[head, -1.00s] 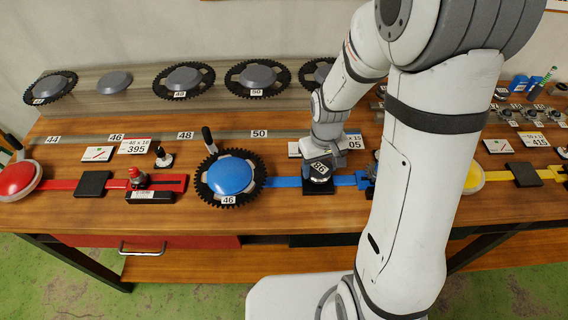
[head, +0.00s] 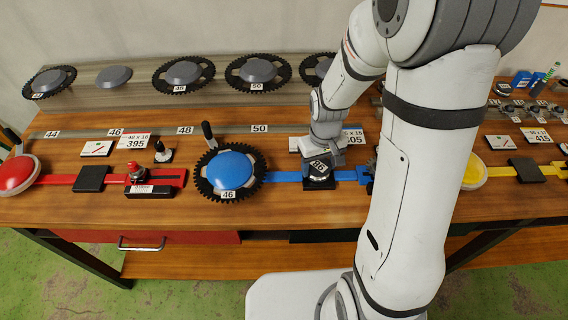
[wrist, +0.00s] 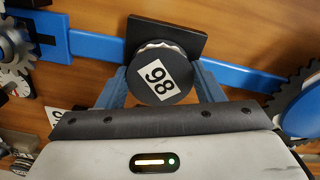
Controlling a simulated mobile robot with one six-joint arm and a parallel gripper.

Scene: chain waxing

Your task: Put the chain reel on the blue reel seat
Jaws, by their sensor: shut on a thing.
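The chain reel (wrist: 162,75) is a small dark round reel with a pale toothed rim and a white number label on top. My gripper (wrist: 160,88) is shut on it, with one blue finger on each side. The blue reel seat appears as a black square pad (wrist: 185,36) on the blue rail, directly under and behind the reel in the wrist view. In the head view the reel (head: 319,170) is over the black pad (head: 320,185), below my gripper (head: 322,158). I cannot tell whether the reel rests on the pad or hangs slightly above it.
A blue-capped chainring (head: 230,171) with an upright dark handle stands left of the seat. Grey sprockets (wrist: 14,62) are on the other side. A red station (head: 141,184) lies left, a yellow one (head: 473,172) right.

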